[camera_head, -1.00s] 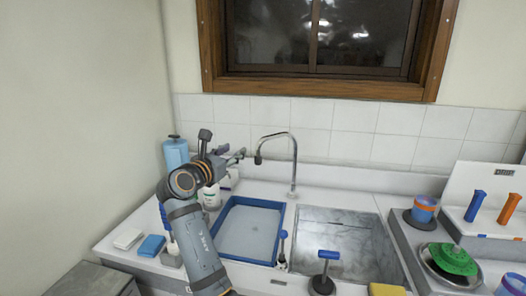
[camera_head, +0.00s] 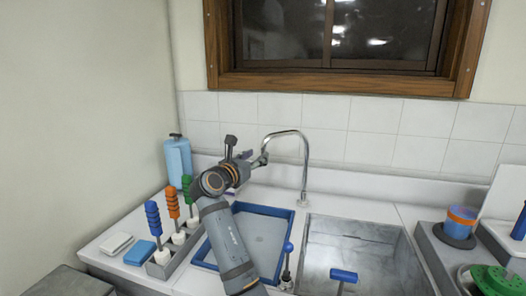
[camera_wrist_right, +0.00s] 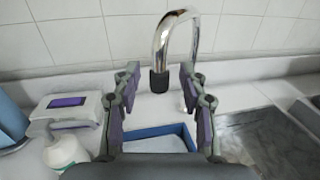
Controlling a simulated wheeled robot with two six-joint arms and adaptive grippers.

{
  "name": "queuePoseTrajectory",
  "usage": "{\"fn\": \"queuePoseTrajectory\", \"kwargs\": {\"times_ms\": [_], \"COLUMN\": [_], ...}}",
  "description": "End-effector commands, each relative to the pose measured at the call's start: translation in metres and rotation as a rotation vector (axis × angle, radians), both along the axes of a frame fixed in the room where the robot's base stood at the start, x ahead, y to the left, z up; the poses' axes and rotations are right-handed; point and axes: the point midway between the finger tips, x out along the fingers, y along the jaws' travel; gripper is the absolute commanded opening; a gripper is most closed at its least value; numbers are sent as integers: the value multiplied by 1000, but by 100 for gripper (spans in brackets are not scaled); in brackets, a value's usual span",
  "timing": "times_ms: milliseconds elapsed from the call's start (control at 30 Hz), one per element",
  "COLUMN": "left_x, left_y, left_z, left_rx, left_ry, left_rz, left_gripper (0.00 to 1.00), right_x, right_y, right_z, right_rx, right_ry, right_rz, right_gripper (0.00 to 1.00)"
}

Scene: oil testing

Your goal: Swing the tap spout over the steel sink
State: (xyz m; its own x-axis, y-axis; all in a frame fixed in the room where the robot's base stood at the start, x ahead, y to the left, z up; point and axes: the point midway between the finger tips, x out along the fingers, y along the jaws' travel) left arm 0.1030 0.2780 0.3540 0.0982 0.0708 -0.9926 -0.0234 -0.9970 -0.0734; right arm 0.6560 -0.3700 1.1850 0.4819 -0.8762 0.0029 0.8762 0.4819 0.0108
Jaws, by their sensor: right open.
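The chrome tap (camera_head: 305,165) stands behind the counter's two basins. Its arched spout bends left, and the dark nozzle hangs on the side of the blue-rimmed basin (camera_head: 289,214), not over the steel sink (camera_head: 370,236) to the right. My right gripper (camera_head: 262,159) is open at the spout's end. In the right wrist view, the spout's black nozzle (camera_wrist_right: 158,82) shows between the spread fingers of the gripper (camera_wrist_right: 158,98), slightly beyond or level with their tips. I cannot tell whether either finger touches it. My left gripper is out of view.
A rack with blue, orange and green-handled tools (camera_head: 172,219), a blue bottle (camera_head: 178,158) and a blue sponge (camera_head: 139,253) are at the left. A cup (camera_head: 460,222) is right of the sink.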

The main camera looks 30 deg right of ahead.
Motion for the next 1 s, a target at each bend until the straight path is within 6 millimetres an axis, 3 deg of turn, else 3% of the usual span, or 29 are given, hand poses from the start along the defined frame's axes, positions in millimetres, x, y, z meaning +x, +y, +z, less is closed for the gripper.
{"fn": "queuePoseTrajectory", "kwargs": {"times_ms": [100, 233, 633, 933, 1000], "left_x": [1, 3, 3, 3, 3], "left_y": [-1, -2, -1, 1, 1], "left_z": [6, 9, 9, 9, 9], "left_rx": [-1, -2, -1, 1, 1], "left_ry": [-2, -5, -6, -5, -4], "left_rz": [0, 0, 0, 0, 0], "left_gripper": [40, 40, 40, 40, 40], "right_x": [12, 21, 26, 26, 26], "right_y": [-23, -38, -46, -46, -46], "right_z": [2, 1, 0, 0, 0], "right_rx": [-3, -2, 1, 1, 1], "right_ry": [1, 1, 0, 0, 0], "right_rz": [-3, -1, 1, 1, 1], "right_gripper": [43, 43, 42, 1, 0]}}
